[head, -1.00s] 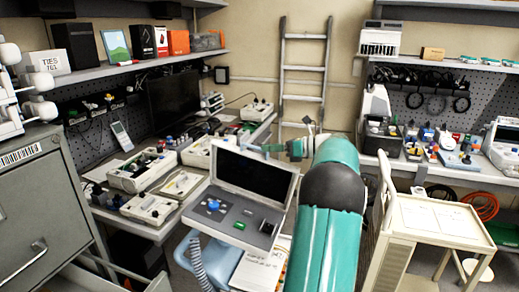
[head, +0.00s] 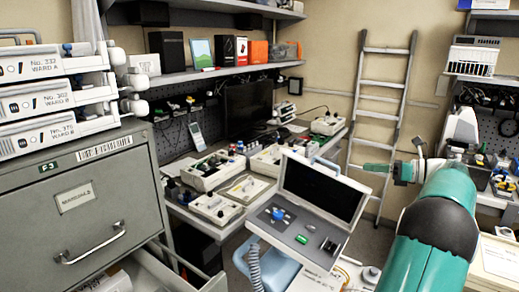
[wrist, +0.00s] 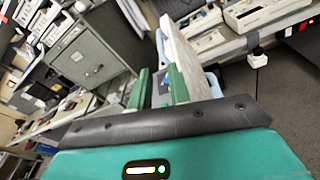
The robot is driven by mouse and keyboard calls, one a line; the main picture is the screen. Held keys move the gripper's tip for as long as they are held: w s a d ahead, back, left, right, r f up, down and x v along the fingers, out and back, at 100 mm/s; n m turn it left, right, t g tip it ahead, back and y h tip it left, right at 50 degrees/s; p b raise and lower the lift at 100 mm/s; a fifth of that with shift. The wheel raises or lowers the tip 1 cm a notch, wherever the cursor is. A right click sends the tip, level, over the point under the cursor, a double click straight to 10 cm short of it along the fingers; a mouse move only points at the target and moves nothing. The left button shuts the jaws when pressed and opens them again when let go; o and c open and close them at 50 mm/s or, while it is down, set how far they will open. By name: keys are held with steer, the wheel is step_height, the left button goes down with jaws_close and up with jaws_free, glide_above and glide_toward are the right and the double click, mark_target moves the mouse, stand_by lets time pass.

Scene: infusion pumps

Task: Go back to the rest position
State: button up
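My gripper (head: 388,170) is held out in mid-air at the right of the head view, in front of the ladder. In the wrist view its two green fingers (wrist: 158,88) stand apart, with nothing clearly held between them. The open grey case (head: 300,238) with a dark screen in its raised lid is left of and below my gripper in the head view.
A grey filing cabinet (head: 120,200) is close at the left, with an open drawer low down. The bench holds several instruments (head: 215,170). A ladder (head: 380,100) leans on the back wall. A pale cart (head: 496,262) is at the lower right.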

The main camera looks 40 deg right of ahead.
steer(key=shift+a, duration=0.1)
steer(key=w+a+r+n+g, duration=0.1)
steer(key=w+a+n+g, duration=0.2)
steer(key=a, duration=0.4)
steer(key=w+a+n+g, duration=0.1)
steer(key=w+a+n, duration=0.1)
steer(key=w+a, duration=0.4)
steer(key=a+f+n+g, duration=0.1)
steer(key=a+n+g, duration=0.5)
steer(key=a, duration=1.5)
steer(key=s+a+f+n+h, duration=0.3)
steer(key=s+a+f+n, duration=0.1)
steer(key=s+a+n, duration=0.4)
steer(key=s+a+f+n+h, duration=0.4)
steer(key=s+a+n, duration=0.4)
steer(key=a+n, duration=0.5)
steer(key=f+n, duration=0.1)
steer(key=n, duration=0.1)
steer(key=shift+n+t, duration=0.3)
steer(key=shift+t, duration=0.1)
